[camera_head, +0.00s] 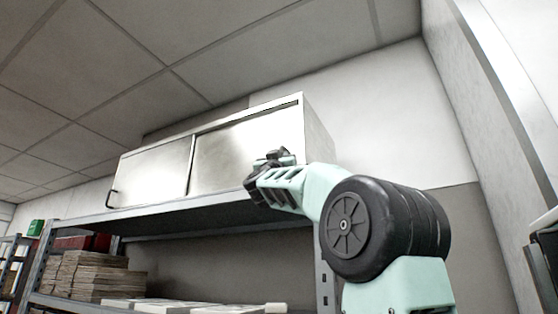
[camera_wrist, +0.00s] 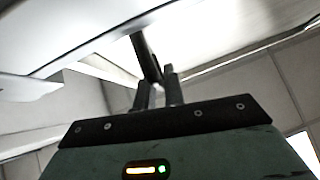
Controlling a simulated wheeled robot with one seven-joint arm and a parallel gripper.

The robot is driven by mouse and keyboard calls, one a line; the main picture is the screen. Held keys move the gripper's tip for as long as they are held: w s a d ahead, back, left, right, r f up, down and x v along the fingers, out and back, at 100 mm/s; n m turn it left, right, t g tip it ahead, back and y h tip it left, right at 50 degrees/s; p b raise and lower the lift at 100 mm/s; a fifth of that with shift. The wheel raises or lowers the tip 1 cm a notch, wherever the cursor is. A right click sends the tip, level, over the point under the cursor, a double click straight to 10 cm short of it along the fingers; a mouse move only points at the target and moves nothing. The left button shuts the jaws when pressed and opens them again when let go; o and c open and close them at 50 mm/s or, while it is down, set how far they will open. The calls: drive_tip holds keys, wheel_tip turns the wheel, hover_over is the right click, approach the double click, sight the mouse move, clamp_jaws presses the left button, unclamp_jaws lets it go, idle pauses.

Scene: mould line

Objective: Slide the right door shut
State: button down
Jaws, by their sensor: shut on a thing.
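A metal cabinet stands on a shelf, with a pale left door (camera_head: 155,172) and a pale right door (camera_head: 235,150) side by side. The right door covers the right part of the front, and its left edge meets or overlaps the left door. My gripper (camera_head: 268,172) is at the lower right of the right door. In the wrist view, my gripper (camera_wrist: 158,82) is shut on a dark bar handle (camera_wrist: 143,52) that stands out from the pale door surface. In the head view my gripper hides this handle.
The left door has its own dark handle (camera_head: 111,198) at its left edge. The shelf (camera_head: 160,218) runs under the cabinet. Stacked boards (camera_head: 90,275) and pale slabs (camera_head: 165,305) lie below. A wall (camera_head: 380,120) stands behind, right of the cabinet.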

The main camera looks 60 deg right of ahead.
drive_tip(key=c, duration=1.7)
unclamp_jaws()
drive_tip(key=shift+s+r, duration=0.1)
drive_tip(key=shift+s, duration=0.15)
drive_tip(key=shift+o, duration=1)
drive_tip(key=shift+s, duration=0.15)
drive_tip(key=shift+w, duration=0.2)
drive_tip(key=b+v, duration=1)
drive_tip(key=v, duration=0.7)
drive_tip(key=shift+a, duration=0.2)
